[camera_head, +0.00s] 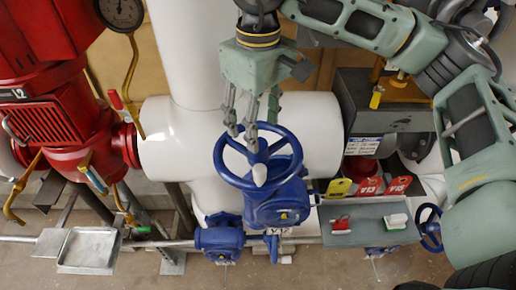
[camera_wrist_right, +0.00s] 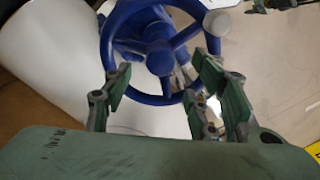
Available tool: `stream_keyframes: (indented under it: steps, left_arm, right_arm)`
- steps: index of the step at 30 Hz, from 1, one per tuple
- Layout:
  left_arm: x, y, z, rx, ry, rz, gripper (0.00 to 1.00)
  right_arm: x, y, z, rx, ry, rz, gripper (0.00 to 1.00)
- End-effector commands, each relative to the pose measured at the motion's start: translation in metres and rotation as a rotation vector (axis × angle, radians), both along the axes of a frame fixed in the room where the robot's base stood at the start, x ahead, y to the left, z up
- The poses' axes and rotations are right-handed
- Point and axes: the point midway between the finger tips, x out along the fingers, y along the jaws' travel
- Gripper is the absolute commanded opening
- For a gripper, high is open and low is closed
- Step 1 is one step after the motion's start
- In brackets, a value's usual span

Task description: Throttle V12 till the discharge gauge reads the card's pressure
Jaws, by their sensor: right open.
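The V12 valve has a blue handwheel (camera_head: 217,160) with a pale knob (camera_head: 259,175) on its near rim, above a blue gearbox body (camera_head: 277,208). A partly covered label reading like V12 is below it. My right gripper (camera_head: 252,135) is open and empty, with its fingers pointing down over the far part of the wheel. In the right wrist view the open fingers (camera_wrist_right: 165,95) stand in front of the wheel (camera_wrist_right: 112,45); contact cannot be told. A round gauge (camera_head: 121,12) is cut by the top edge; its reading is too small. My left gripper is out of view.
A white pipe (camera_head: 170,135) runs behind the wheel. Red equipment (camera_head: 50,125) stands at left. A grey tray (camera_head: 360,225) holds a red and a white item, with yellow and red tags (camera_head: 370,187) behind it. A printed white label (camera_head: 362,146) is unreadable. An empty metal tray (camera_head: 88,250) is lower left.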

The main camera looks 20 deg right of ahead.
Motion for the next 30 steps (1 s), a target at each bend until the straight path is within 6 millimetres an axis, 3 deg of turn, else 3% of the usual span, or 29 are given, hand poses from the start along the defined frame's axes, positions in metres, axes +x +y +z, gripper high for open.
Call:
stream_keyframes:
  steps: [4,14,30]
  left_arm:
    - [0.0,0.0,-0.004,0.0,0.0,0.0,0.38]
    - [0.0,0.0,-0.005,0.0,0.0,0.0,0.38]
    - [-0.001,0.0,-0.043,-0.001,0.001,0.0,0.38]
  right_arm:
    - [0.0,0.0,-0.001,0.0,0.001,0.104,0.53]
    - [0.0,0.0,-0.002,-0.001,0.0,0.112,0.53]
    - [0.0,0.0,-0.043,0.0,0.001,0.111,0.53]
